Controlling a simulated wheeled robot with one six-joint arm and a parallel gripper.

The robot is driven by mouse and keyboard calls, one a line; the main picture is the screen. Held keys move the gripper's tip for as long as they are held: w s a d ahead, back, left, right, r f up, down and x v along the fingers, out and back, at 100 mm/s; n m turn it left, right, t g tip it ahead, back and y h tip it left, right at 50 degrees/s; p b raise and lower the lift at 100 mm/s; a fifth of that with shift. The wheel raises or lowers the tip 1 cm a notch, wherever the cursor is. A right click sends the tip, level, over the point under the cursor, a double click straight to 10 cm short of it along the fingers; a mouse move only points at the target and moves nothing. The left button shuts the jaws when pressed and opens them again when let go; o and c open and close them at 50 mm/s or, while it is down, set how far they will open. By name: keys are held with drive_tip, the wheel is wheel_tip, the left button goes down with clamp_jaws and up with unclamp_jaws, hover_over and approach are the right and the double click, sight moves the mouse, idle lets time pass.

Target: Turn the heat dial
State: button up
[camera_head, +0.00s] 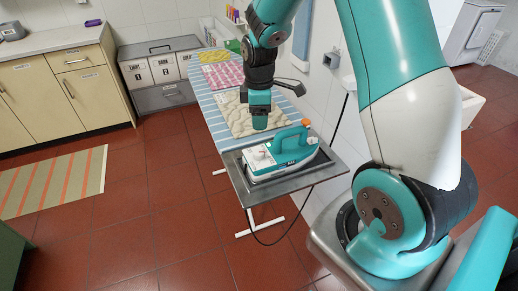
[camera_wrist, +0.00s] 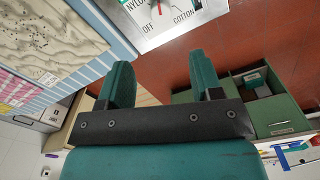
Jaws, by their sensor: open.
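The heat dial (camera_wrist: 163,7) shows at the top edge of the wrist view, partly cut off. It has a red pointer on a white face lettered NYLON, OFF and COTTON. The fingers are clear of the dial.
The iron rests on a metal tray (camera_head: 329,167) at the near end of the ironing board (camera_head: 213,108). A cream patterned cloth (camera_head: 238,118) and a pink cloth (camera_head: 222,76) lie on the board. A dark cord hangs beside it. Red floor lies open to the left.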

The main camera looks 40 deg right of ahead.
sight(259, 152)
wheel_tip(259, 152, down, 13)
drive_tip(key=shift+f+p, duration=0.1)
drive_tip(key=shift+p, duration=1)
drive_tip(key=c, duration=0.9)
